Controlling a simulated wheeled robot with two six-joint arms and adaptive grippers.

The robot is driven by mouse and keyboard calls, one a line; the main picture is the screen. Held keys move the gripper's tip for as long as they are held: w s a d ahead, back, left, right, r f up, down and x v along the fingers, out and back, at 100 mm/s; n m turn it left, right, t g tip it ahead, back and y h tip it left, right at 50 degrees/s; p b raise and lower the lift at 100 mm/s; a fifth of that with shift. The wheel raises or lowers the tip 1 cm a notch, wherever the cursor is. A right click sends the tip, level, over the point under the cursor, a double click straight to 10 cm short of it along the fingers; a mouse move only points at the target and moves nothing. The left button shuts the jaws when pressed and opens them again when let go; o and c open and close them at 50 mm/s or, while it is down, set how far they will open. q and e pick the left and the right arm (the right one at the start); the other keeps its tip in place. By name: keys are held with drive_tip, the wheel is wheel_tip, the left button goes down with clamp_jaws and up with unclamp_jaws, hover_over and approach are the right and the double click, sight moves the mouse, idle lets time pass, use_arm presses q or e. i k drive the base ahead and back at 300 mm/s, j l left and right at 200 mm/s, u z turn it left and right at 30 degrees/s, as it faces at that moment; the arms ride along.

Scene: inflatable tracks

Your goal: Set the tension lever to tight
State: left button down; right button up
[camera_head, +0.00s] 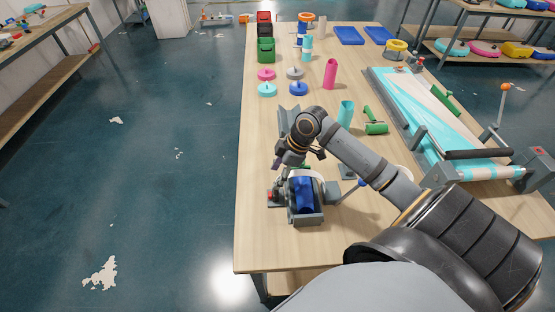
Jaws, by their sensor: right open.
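A lever with an orange ball knob (504,89) stands upright at the near right end of the belt machine (446,154), on the table's right side. A second lever with a blue knob (361,183) leans up to the right from a small grey device (305,217) with a blue roll. I cannot tell from markings which one is the tension lever or which way is tight. My right gripper (293,163) is open and empty, pointing down just above and behind the small device. It is apart from both levers. My left gripper is not in view.
My right arm crosses the near part of the table (256,225). A teal cup (346,113), a green part (374,123) and a pink tube (330,74) stand beyond it. Several discs and green, red and black bins (265,50) are farther back.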

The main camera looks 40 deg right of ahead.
sight(361, 183)
drive_tip(key=k, duration=1.5)
